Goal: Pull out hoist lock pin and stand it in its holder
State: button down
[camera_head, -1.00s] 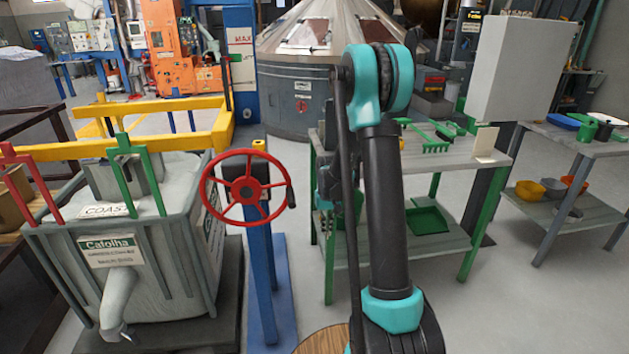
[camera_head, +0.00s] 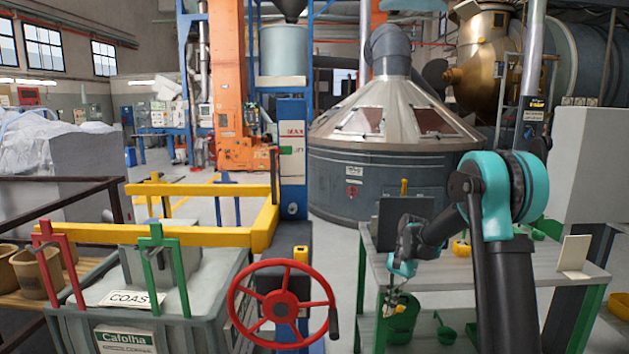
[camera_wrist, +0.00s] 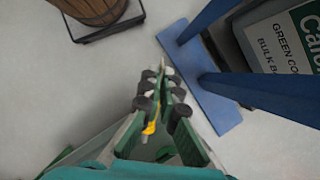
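My gripper (camera_head: 394,298) hangs low in front of the grey work table (camera_head: 450,270), pointing down in the head view. In the wrist view its two fingers (camera_wrist: 160,78) run close together toward the tips; I cannot tell if they are fully shut. A small yellow piece (camera_wrist: 150,128) shows between the fingers, and I cannot tell whether it is held or behind. I cannot identify the hoist lock pin for sure. A yellow block (camera_head: 300,252) tops the post behind the red handwheel (camera_head: 280,306). The holder is not clearly identifiable.
A grey bin (camera_head: 195,315) under a yellow frame (camera_head: 190,234) stands at left. Yellow and green scoops and a small upright card (camera_head: 574,254) are on the table. The wrist view shows floor, a blue post base (camera_wrist: 200,85) and a wooden barrel (camera_wrist: 90,8).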

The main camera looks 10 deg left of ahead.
jog(key=s+a+r+m+g+y, duration=0.1)
jog(key=s+a+r+m+y, duration=0.3)
jog(key=a+r, duration=0.55)
jog(key=s+a+r+m+y, duration=0.25)
jog(key=a+r+y, duration=0.3)
jog(key=r, duration=0.75)
jog(key=s+a+r+m+y, duration=0.1)
jog(key=s+a+r+y, duration=0.1)
jog(key=r, duration=0.8)
jog(key=s+a+r+m+y, duration=0.1)
jog(key=s+a+r+y, duration=0.2)
jog(key=r, duration=0.8)
jog(key=shift+s+a+t, duration=0.4)
jog(key=shift+s+a, duration=0.3)
jog(key=shift+s, duration=0.35)
jog(key=shift+m, duration=0.25)
jog(key=shift+f, duration=2.9)
jog(key=shift+f, duration=2.3)
jog(key=c, duration=1.6)
grip_release()
jog(key=shift+c, duration=0.2)
